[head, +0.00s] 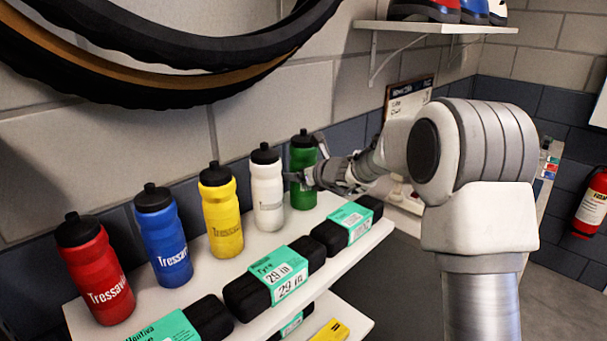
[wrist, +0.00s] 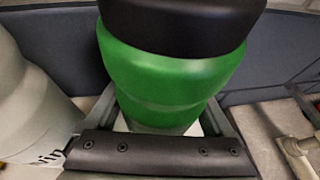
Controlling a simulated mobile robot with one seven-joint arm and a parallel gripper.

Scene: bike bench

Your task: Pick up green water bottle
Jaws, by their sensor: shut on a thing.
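The green water bottle (head: 303,174) with a black cap stands upright at the far right end of the bottle row on the white shelf, in the head view. My gripper (head: 308,179) reaches it from the right and is shut on it. In the wrist view the green bottle (wrist: 160,80) fills the middle, between the fingers of my gripper (wrist: 160,130). Its lower part is hidden by my gripper.
A white bottle (head: 267,190) stands close on the left; yellow (head: 221,214), blue (head: 163,240) and red (head: 96,275) bottles follow. Boxed tubes (head: 269,279) lie along the front of the shelf (head: 240,262). Tires (head: 180,75) hang above. A fire extinguisher (head: 592,205) is at far right.

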